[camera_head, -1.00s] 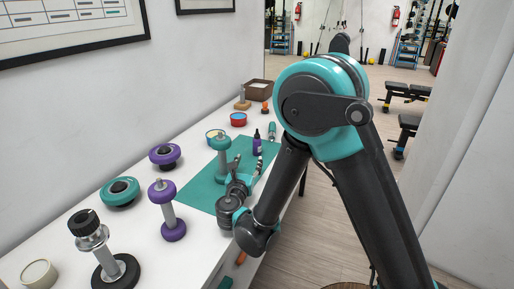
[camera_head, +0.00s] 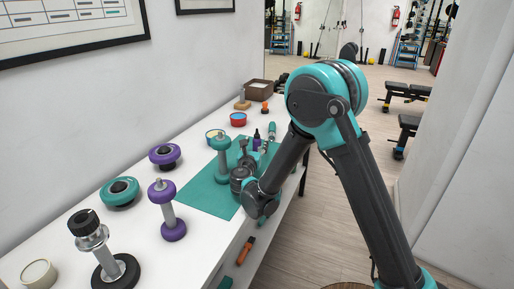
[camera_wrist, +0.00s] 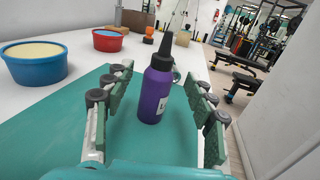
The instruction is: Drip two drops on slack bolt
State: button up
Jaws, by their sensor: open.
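A purple bottle with a black pointed nozzle (camera_wrist: 157,85) stands upright on the teal mat (camera_wrist: 60,130) in the wrist view; its top also shows in the head view (camera_head: 257,137). My gripper (camera_wrist: 160,105) is open, with one finger on each side of the bottle and gaps visible, so it seems not to grip it. In the head view my gripper is partly hidden by my wrist. A teal upright dumbbell (camera_head: 221,157) stands on the mat beside my gripper. I cannot tell which bolt is slack.
A purple upright dumbbell (camera_head: 166,210) and a black and silver one (camera_head: 92,237) stand nearer on the white table. A yellow-filled blue tub (camera_wrist: 35,65) and a red tub (camera_wrist: 107,41) are beyond the mat. A teal-handled tool (camera_head: 272,131) lies near the table's right edge.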

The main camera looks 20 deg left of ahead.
aim_at(256, 142)
jog(key=w, duration=0.3)
jog(key=shift+a, duration=0.3)
grip_shut()
notch_tip(256, 142, up, 20)
dwell(0.7)
